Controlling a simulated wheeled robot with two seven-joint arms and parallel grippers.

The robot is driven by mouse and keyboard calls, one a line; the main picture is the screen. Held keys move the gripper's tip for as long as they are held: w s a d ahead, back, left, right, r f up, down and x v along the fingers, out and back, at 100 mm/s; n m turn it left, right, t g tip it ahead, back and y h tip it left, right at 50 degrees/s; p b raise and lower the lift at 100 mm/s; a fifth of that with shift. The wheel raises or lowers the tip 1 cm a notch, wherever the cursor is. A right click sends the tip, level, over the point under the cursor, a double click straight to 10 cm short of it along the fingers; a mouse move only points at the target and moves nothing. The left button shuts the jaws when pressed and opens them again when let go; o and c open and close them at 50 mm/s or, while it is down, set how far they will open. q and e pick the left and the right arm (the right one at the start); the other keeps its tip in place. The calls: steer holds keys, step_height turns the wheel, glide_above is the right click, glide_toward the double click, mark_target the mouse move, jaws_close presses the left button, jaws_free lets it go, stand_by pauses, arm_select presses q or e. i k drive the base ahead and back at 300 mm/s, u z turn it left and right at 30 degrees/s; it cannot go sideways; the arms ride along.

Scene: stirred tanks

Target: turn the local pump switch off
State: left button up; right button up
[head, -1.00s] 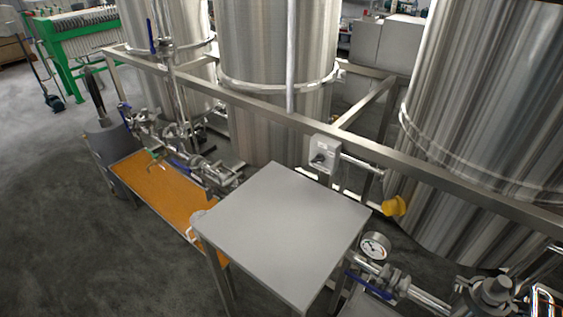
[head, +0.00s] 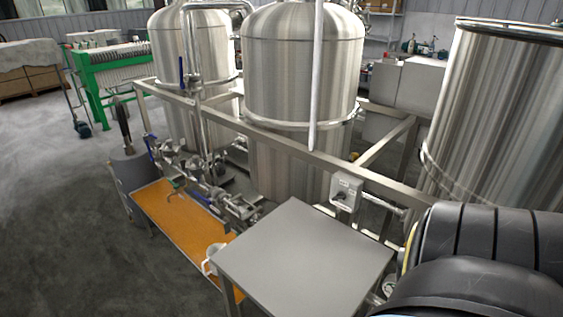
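The local pump switch (head: 346,192) is a small pale grey box with a dark knob on its front. It is fixed to the steel frame rail, just behind the grey table, right of the middle in the head view. The knob's setting is too small to read. A dark, rounded arm part of mine fills the lower right corner. Neither gripper shows in the head view.
A bare grey table (head: 303,258) stands in front of the switch. A white jug (head: 212,260) is at its left edge, by an orange-topped platform (head: 180,212). A steel rail (head: 262,134) runs before the tall tanks (head: 300,75). Open floor lies at left.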

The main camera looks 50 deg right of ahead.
mark_target(340, 196)
steer(key=u, duration=0.05)
steer(key=i, duration=1.9)
steer(key=z, duration=2.6)
